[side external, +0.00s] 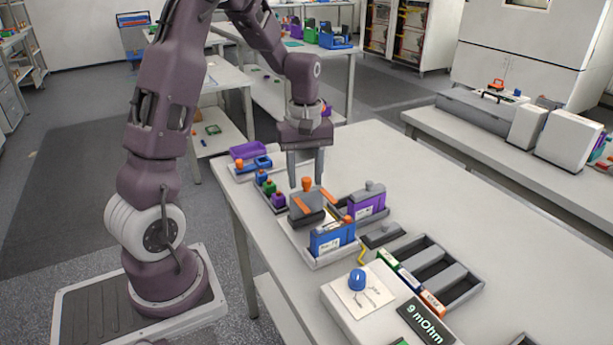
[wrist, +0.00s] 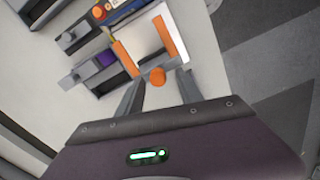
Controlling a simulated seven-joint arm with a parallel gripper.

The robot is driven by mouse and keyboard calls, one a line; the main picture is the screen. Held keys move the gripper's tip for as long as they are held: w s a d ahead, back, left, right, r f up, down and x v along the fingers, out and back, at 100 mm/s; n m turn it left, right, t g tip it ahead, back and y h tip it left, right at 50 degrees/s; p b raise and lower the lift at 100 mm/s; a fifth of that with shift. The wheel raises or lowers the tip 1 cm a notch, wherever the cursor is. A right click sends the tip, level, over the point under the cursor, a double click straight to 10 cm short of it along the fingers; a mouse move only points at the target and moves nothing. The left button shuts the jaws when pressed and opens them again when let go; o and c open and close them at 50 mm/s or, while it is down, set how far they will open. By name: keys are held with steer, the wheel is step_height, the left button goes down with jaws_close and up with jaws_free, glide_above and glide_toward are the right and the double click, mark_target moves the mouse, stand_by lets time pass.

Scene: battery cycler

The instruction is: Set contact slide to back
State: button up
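What looks like the contact slide is an orange knob (side external: 307,184) on a dark grey block (side external: 310,212) with two orange strips. Its orange knob (wrist: 157,76) and strips also show in the wrist view. My gripper (side external: 306,177) points down above the block, with its two fingers apart. In the wrist view my gripper (wrist: 159,82) has one finger on each side of the knob, with gaps visible. I cannot tell whether the fingertips are level with the knob. The slide's front or back position is not clear.
A blue module (side external: 331,238) and a purple module (side external: 367,201) stand close to the block. Several small coloured cells sit to its left, near a purple bin (side external: 250,149). A slotted grey tray (side external: 447,272) and a white meter box reading 9 mOhm (side external: 425,323) lie nearer. The table's far right is clear.

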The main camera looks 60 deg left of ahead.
step_height(320, 180, up, 7)
steer(key=shift+r, duration=0.1)
stand_by(0.4)
steer(key=s+d+r+m+t, duration=0.2)
steer(key=s+d+r+m, duration=0.35)
steer(key=d, duration=0.35)
steer(key=s+d+r+m+t, duration=0.1)
steer(key=s+d+m+t, duration=0.2)
steer(key=s+d+m, duration=0.5)
steer(key=s+m, duration=0.1)
steer(key=s, duration=0.3)
steer(key=shift+s+d+r+t, duration=0.2)
steer(key=shift+d+t, duration=0.1)
steer(key=shift+d, duration=0.1)
